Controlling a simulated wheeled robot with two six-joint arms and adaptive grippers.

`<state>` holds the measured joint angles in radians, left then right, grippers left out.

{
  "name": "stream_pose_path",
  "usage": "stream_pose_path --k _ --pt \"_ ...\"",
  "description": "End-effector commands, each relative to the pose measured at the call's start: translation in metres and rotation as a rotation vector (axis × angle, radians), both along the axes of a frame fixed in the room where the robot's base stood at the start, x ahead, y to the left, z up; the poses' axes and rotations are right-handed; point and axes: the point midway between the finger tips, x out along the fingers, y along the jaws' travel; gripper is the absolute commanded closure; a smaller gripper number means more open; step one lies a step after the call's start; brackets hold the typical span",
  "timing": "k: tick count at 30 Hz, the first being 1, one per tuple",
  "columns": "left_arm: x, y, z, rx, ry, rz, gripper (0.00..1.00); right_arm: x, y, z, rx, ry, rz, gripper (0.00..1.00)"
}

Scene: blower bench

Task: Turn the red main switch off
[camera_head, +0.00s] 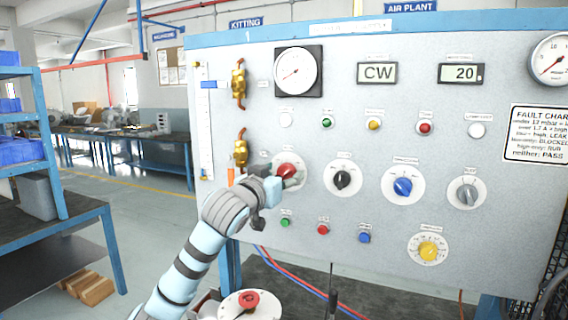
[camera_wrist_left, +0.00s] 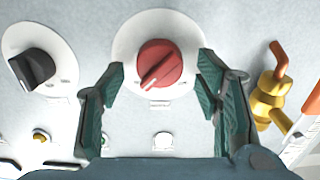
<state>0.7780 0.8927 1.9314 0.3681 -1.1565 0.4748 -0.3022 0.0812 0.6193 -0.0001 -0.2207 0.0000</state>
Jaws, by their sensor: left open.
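The red main switch (camera_head: 286,170) is a round red knob on a white disc, at the left of the knob row on the grey panel. In the left wrist view the red knob (camera_wrist_left: 160,64) shows a pointer line running diagonally from lower left to upper right. My left gripper (camera_head: 291,180) is at the knob in the head view and covers part of it. In the left wrist view my left gripper (camera_wrist_left: 158,72) is open, its dark green fingers on both sides of the knob, with gaps visible. My right gripper is not in view.
A black knob (camera_head: 342,180) is to the right of the red one, then a blue knob (camera_head: 403,187) and a grey knob (camera_head: 467,194). A brass valve (camera_head: 241,152) is close on the left. Small buttons, including a green one (camera_head: 285,222), sit below.

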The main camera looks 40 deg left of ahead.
Motion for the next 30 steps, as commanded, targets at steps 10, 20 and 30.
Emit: stream_pose_path --k 10,20,30 --pt "0.0119 0.0024 -0.0013 0.002 0.000 -0.003 0.42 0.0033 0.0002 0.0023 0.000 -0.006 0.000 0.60" --pt "0.0116 0.0024 -0.0013 0.002 0.000 -0.002 0.90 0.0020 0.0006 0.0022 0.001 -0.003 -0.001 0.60" --pt "0.0115 0.0025 -0.0016 -0.040 -0.014 -0.003 0.90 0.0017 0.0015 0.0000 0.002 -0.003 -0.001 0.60"
